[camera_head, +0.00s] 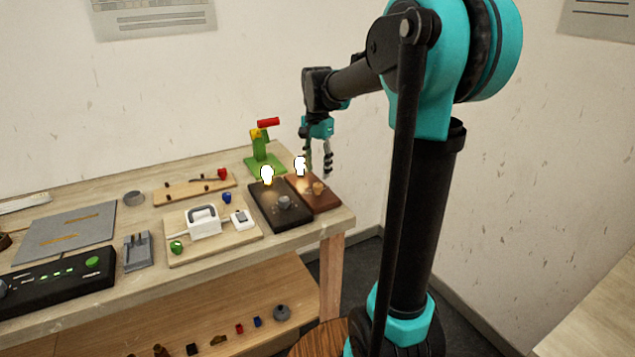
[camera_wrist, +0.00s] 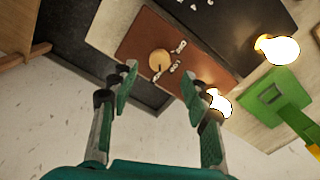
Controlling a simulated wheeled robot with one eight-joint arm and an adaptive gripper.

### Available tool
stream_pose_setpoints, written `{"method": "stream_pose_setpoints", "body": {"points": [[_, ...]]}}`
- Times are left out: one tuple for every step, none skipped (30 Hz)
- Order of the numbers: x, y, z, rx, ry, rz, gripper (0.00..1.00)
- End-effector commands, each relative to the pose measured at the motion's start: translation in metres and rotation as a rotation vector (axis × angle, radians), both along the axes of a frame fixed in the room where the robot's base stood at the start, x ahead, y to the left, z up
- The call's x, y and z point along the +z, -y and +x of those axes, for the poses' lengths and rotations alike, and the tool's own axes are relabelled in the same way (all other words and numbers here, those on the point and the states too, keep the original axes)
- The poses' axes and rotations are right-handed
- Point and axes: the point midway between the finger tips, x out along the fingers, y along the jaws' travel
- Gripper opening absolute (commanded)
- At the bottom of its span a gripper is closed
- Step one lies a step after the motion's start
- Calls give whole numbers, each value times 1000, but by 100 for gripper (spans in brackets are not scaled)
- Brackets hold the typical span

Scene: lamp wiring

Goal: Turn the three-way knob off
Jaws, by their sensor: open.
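A red-brown board (camera_head: 326,204) at the bench's right end carries a round tan knob (camera_head: 319,188) and a lit bulb (camera_head: 300,166). The knob also shows in the wrist view (camera_wrist: 159,61), with small pale markings on its right side. A dark board (camera_head: 268,211) to the left carries a grey knob (camera_head: 284,202) and another lit bulb (camera_head: 267,174). I cannot tell from labels which knob is the three-way one. My gripper (camera_head: 318,170) is open and empty, pointing down above the red-brown board. In the wrist view the tan knob lies between and beyond the fingertips (camera_wrist: 159,75).
A green stand (camera_head: 262,155) with a red top piece is behind the boards. Left are a board with a white handled box (camera_head: 204,222), a grey tray (camera_head: 137,251) and a black panel (camera_head: 60,282). The bench's right edge is close to the red-brown board.

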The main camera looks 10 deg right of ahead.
Motion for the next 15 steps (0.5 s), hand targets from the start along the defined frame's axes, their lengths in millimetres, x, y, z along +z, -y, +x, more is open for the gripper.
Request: {"method": "stream_pose_setpoints", "body": {"points": [[-10,0,0,0,0,0,48],[-15,0,0,0,0,0,48],[-22,0,0,0,0,0,48],[-26,0,0,0,0,0,48],[-30,0,0,0,0,0,48],[-35,0,0,0,0,0,48],[-39,0,0,0,0,0,48],[-42,0,0,0,0,0,48],[-45,0,0,0,0,0,48],[-47,0,0,0,0,0,48],[-49,0,0,0,0,0,48],[-51,0,0,0,0,0,48],[-52,0,0,0,0,0,48],[-52,0,0,0,0,0,48],[-53,0,0,0,0,0,48]]}}
